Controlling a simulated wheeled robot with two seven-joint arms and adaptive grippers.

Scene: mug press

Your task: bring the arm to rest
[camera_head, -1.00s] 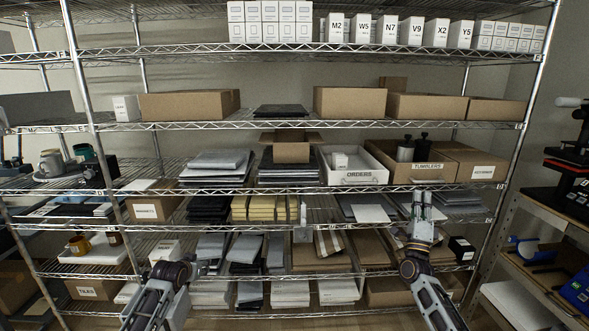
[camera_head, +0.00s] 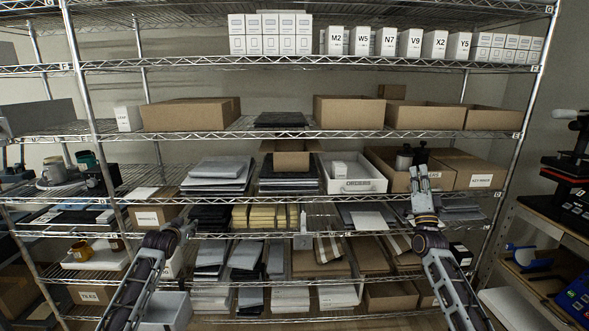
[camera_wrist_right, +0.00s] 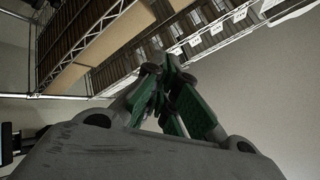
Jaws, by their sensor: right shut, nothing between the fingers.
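My right gripper (camera_head: 420,172) points upward in front of the wire shelving (camera_head: 270,135), at the height of the box labelled TUMBLERS, and covers part of it. Its fingers also show in the right wrist view (camera_wrist_right: 160,75), close together with nothing between them. My left gripper (camera_head: 187,226) is at the left, in front of the middle-lower shelves. It is small and partly hidden by its own wrist, so its finger opening cannot be made out. No object shows in either gripper.
A white ORDERS box (camera_head: 352,184), stacked grey packs (camera_head: 218,173) and brown cartons (camera_head: 190,114) fill the shelves behind the arms. Mugs (camera_head: 52,172) stand at the left. A side bench (camera_head: 535,220) with a press (camera_head: 572,160) is at the right.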

